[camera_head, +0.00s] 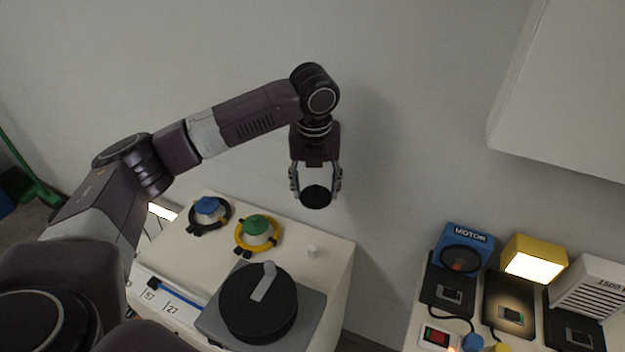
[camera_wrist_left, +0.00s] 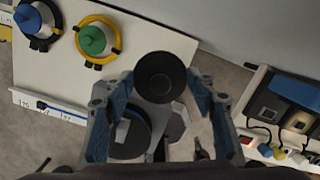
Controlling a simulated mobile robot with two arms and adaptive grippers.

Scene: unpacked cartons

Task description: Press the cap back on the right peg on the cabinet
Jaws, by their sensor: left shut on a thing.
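My left gripper (camera_head: 315,190) is shut on a round black cap (camera_head: 316,198) and holds it in the air above the back right of the cabinet (camera_head: 180,246). In the left wrist view the cap (camera_wrist_left: 160,77) sits between the two fingers (camera_wrist_left: 161,88). A short white peg (camera_head: 312,251) stands bare on the cabinet top near its right edge, below the cap in the head view and apart from it. I cannot make out this peg in the left wrist view. My right gripper is not in view.
A blue cone (camera_head: 207,206) with a black ring and a green cone (camera_head: 256,225) with a yellow ring stand on the cabinet. A black dial (camera_head: 245,315) with a grey handle is in front. A bench with a blue motor box (camera_head: 465,243) stands right, across a gap.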

